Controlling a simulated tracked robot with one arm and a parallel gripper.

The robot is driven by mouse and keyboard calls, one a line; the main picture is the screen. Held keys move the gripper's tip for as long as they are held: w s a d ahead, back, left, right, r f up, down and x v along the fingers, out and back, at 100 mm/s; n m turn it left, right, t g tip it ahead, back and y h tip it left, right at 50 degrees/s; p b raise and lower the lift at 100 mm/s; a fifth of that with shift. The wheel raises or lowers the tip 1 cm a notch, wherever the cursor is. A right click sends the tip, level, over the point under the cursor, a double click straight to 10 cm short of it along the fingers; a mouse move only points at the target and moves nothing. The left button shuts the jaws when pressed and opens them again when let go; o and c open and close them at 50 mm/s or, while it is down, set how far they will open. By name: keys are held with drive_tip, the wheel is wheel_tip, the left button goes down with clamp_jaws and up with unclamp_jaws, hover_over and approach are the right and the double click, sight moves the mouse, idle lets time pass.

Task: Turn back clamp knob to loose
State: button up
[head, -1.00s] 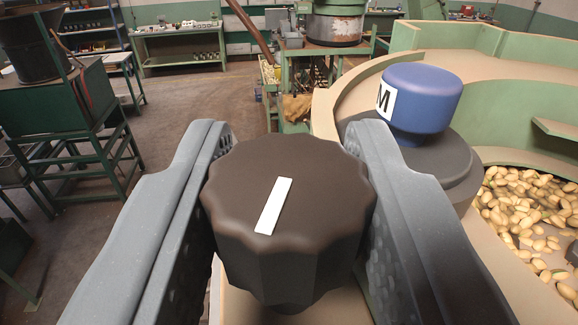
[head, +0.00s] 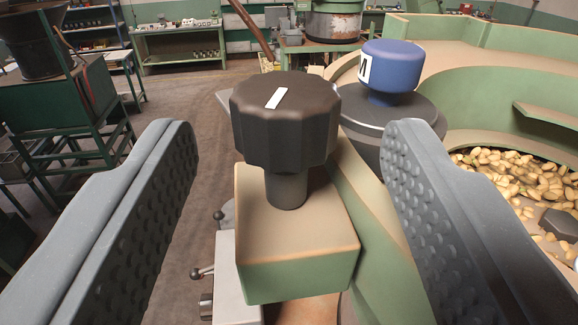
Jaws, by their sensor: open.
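The clamp knob (head: 285,125) is a dark, fluted knob on a short stem. It stands on a green block with a tan top (head: 296,262) in the middle of the head view. A white mark (head: 277,98) on its top points up and slightly right in the picture. My gripper (head: 290,150) is open, with a padded finger at each side of the view. There is wide space between the fingers and the knob, and neither touches it. The knob is a little ahead of the fingers.
A blue knob (head: 391,68) with a partly visible letter label sits on a dark round base (head: 395,130) behind, to the right. A green-walled hopper bowl holding nuts (head: 520,185) is at the right. Small levers (head: 204,272) stick out left of the block.

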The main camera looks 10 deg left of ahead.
drive_tip(key=b+v, duration=0.2)
drive_tip(key=v, duration=0.7)
drive_tip(key=shift+s, duration=0.25)
drive_tip(key=shift+c, duration=0.2)
